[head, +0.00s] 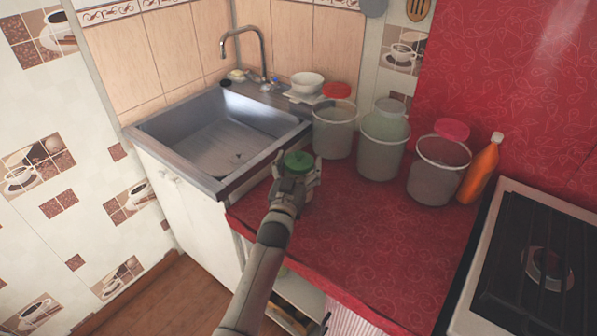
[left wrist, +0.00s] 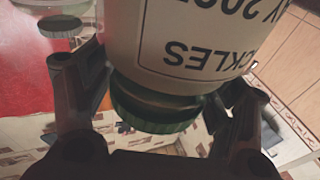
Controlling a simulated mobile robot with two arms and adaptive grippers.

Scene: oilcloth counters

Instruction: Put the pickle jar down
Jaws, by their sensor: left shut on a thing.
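The pickle jar shows in the head view as a green lid (head: 298,161) near the front left corner of the red counter, beside the sink. In the left wrist view the jar (left wrist: 185,40) is upside down in the picture, with a pale label reading "PICKLES" and its green lid low. My left gripper (head: 296,183) is shut on the jar, one finger on each side near the lid. My gripper hides most of the jar's body in the head view, and I cannot tell whether its base touches the counter. My right gripper is not in view.
The red counter (head: 375,245) is clear in front and to the right of the jar. Several clear buckets (head: 383,150) stand behind it, with an orange bottle (head: 479,170) beside them. The steel sink (head: 215,135) is at the left, the stove (head: 535,260) at the right.

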